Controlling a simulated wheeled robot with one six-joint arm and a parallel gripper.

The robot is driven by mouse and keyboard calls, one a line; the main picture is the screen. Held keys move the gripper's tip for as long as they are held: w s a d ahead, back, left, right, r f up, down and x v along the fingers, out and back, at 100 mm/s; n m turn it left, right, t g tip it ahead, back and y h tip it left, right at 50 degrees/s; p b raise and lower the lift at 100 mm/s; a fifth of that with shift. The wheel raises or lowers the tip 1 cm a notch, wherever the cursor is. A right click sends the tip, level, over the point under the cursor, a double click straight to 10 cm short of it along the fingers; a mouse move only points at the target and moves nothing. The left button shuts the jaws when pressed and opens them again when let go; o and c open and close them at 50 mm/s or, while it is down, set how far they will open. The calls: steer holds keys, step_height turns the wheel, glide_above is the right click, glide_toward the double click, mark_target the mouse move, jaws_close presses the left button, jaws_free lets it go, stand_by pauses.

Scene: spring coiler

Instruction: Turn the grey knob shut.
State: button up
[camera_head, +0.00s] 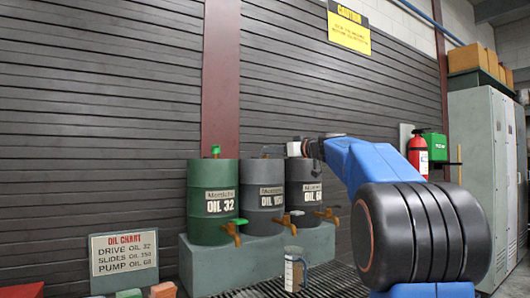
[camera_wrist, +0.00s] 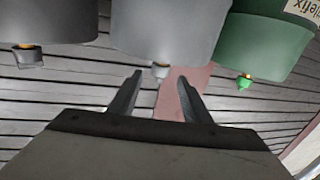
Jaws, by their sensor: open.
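Three oil drums stand side by side: a green one (camera_head: 212,220), a mid-grey one (camera_head: 262,215) and a dark grey one (camera_head: 302,176). In the wrist view, which looks inverted, the grey knob (camera_wrist: 160,71) is on the mid-grey drum (camera_wrist: 165,25), just beyond and between my fingertips. My gripper (camera_wrist: 158,82) is open and empty, with a finger on either side of the knob's line. In the head view my gripper (camera_head: 276,150) is above the mid-grey drum's top; the knob is hard to make out there. Whether the fingers touch it cannot be told.
A green knob (camera_wrist: 244,82) and a dark grey knob (camera_wrist: 28,60) flank the grey one. Orange taps (camera_head: 232,231) stick out from the drum fronts. An oil chart sign (camera_head: 124,255) is at left. The slatted wall is behind.

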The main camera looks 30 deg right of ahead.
steer(key=x, duration=0.6)
steer(key=c, duration=1)
